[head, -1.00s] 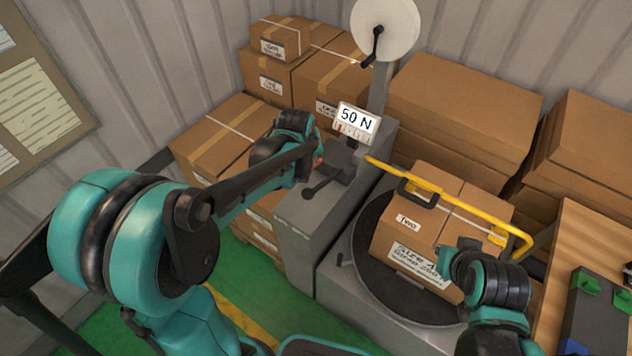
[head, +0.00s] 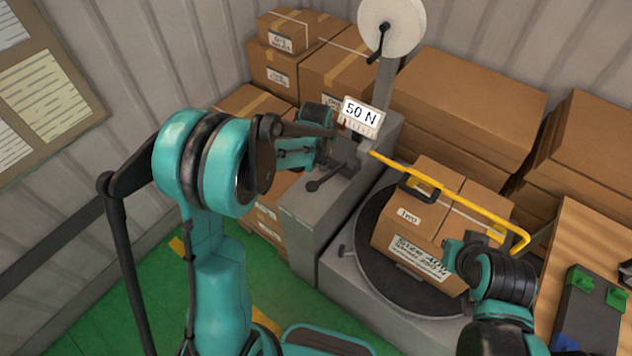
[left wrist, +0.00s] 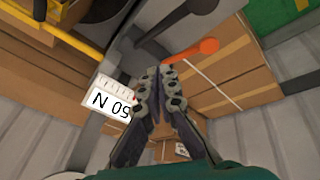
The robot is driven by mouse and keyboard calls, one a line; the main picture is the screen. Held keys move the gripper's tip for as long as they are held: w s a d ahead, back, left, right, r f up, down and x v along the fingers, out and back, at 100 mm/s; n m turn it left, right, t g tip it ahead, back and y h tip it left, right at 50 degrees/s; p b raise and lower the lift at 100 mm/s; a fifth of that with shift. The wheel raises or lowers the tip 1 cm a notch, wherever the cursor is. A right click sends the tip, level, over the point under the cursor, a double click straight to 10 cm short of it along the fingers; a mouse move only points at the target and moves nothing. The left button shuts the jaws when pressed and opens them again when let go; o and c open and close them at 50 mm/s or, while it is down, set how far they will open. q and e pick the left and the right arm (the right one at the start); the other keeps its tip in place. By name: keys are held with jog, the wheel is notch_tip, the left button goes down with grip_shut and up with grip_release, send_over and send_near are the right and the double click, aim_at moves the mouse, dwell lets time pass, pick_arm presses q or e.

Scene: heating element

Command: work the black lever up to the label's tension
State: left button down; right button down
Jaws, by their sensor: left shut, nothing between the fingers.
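The black lever (head: 325,180) with a ball knob sticks out to the left from the grey machine column (head: 312,215); it also shows in the left wrist view (left wrist: 182,18). The label (head: 361,113) reads 50 N, with a scale and a small red mark beneath. It shows upside down in the left wrist view (left wrist: 108,108). An orange lever (left wrist: 195,50) lies just beyond my left fingertips in that view. My left gripper (left wrist: 154,74) is shut and empty, near the levers and label. My right gripper (head: 450,252) is at the right side of the strapped box; its fingers are too unclear to judge.
The box (head: 408,238) stands on a dark turntable (head: 366,262). A yellow bar (head: 470,207) with a black handle passes over it. Cartons (head: 460,105) are stacked behind, and a white reel (head: 392,24) is above. Green floor (head: 110,315) is open at left.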

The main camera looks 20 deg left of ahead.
aim_at(317, 182)
pick_arm(q)
jog(key=s+f+b, duration=0.1)
jog(key=f, duration=0.1)
jog(key=s+f+b, duration=0.1)
jog(key=f+b, duration=0.1)
jog(key=s+a+f+b, duration=0.1)
jog(key=f+b, duration=0.1)
jog(key=f, duration=0.1)
jog(key=shift+f, duration=0.1)
dwell(1.4)
jog(key=shift+s+a+f+b, duration=0.1)
jog(key=shift+f+b, duration=0.25)
jog(key=shift+b, duration=0.05)
